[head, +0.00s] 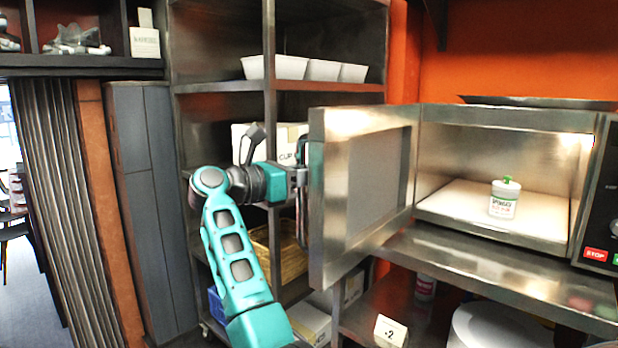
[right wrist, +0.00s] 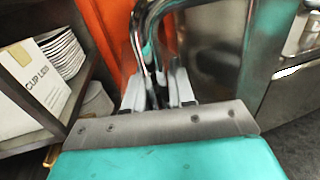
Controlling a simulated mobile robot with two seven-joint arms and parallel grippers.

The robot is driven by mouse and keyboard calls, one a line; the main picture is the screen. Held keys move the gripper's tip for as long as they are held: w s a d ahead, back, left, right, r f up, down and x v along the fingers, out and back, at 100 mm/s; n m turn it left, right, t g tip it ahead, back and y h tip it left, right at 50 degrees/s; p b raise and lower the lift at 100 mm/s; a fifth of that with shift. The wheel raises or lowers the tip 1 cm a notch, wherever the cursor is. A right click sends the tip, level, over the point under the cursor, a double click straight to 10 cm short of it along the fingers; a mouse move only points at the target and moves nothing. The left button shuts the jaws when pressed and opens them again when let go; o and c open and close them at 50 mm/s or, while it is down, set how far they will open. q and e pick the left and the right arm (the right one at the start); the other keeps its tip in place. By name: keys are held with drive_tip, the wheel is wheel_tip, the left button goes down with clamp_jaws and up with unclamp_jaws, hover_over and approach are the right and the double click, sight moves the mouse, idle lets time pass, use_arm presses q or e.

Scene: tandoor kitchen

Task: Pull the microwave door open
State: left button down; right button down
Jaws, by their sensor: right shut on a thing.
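The microwave stands on a steel counter, with its door (head: 360,175) swung wide open toward the left. The lit cavity (head: 450,200) is exposed. The metal door handle (head: 303,225) is on the door's outer face, mostly edge-on in the head view. My right gripper (head: 300,178) is at this handle, its fingertips partly hidden by the door edge. In the right wrist view the pale fingers (right wrist: 158,92) are shut around the curved chrome handle (right wrist: 142,40). My left gripper is not in view.
A white bottle with a green cap (head: 504,198) stands inside the microwave. A steel shelf rack (head: 225,87) with white containers (head: 305,68) and a cup box (head: 283,142) is close behind my right arm. The counter (head: 460,258) in front of the microwave is clear.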

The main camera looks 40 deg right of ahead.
drive_tip(key=shift+s, duration=0.1)
drive_tip(key=c, duration=1.4)
unclamp_jaws()
drive_tip(key=o, duration=0.3)
drive_tip(key=shift+o, duration=0.2)
drive_tip(key=w+a, duration=0.2)
drive_tip(key=a, duration=1)
drive_tip(key=shift+a, duration=0.35)
